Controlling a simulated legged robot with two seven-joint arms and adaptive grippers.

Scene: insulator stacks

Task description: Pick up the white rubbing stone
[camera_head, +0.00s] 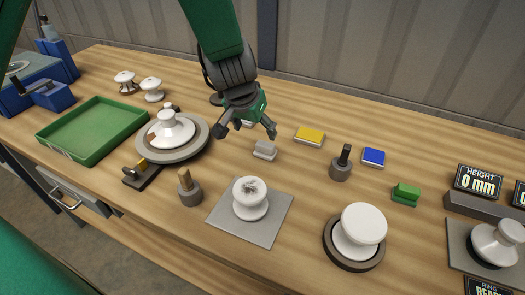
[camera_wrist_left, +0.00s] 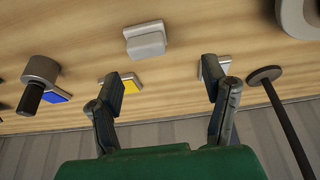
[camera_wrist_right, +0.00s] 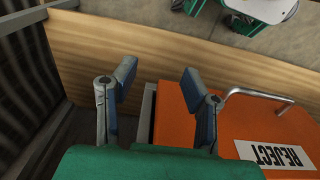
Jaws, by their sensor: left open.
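A pale grey-white block (camera_head: 265,150), which looks like the white rubbing stone, lies on the wooden bench. In the left wrist view the block (camera_wrist_left: 145,40) lies beyond the fingertips, between their lines. My left gripper (camera_head: 246,131) is open and empty above the bench, close to the block and apart from it; its fingers also show in the left wrist view (camera_wrist_left: 166,80). A second white-topped pad (camera_head: 246,124) is partly hidden behind the left gripper. My right gripper (camera_wrist_right: 158,85) is open and empty in the right wrist view, out of the head view.
A yellow pad (camera_head: 309,135), a blue pad (camera_head: 373,157) and a dark-handled cylinder (camera_head: 341,165) stand right of the block. A turntable (camera_head: 150,152) with a white insulator is left. A grey plate (camera_head: 225,222) is in front. An orange reject box (camera_wrist_right: 190,130) lies under my right gripper.

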